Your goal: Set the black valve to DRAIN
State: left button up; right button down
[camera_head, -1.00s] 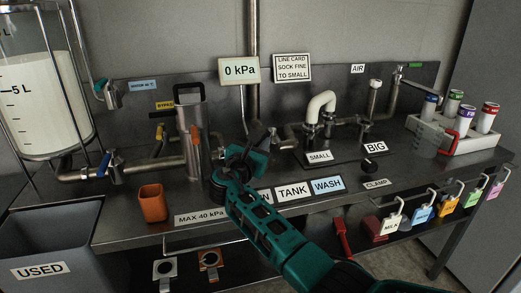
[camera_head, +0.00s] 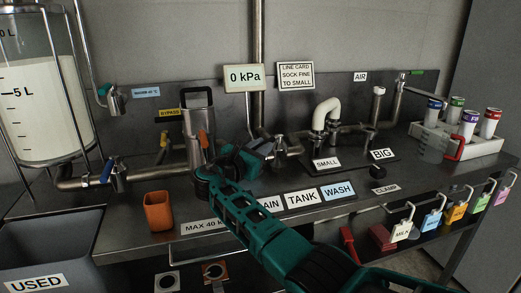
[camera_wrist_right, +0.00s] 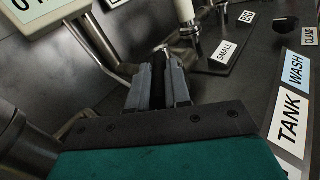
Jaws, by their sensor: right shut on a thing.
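My right gripper (camera_head: 266,148) reaches over the bench with its teal arm coming from the lower right. In the right wrist view its grey fingers (camera_wrist_right: 161,82) are closed around the black valve's handle (camera_wrist_right: 160,53), of which only a dark piece shows between them. The handle points roughly toward the TANK (camera_head: 302,198) and WASH (camera_head: 338,190) side. The DRAIN label (camera_head: 271,205) is partly covered by my arm, with only "AIN" readable. The valve's body is mostly hidden. My left gripper is out of view.
A gauge sign (camera_head: 244,78) reads 0 kPa. A steel canister (camera_head: 197,122) and pipes stand close left of the gripper. A white bent pipe (camera_head: 325,112) rises behind the SMALL label (camera_head: 326,163). An orange cup (camera_head: 158,211) stands at the front left.

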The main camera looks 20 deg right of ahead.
jog(key=shift+r, duration=0.1)
jog(key=c, duration=1.1)
grip_release()
jog(key=shift+s+a, duration=0.3)
jog(key=shift+a, duration=0.1)
jog(key=shift+p+v, duration=1.45)
jog(key=shift+v, duration=4.5)
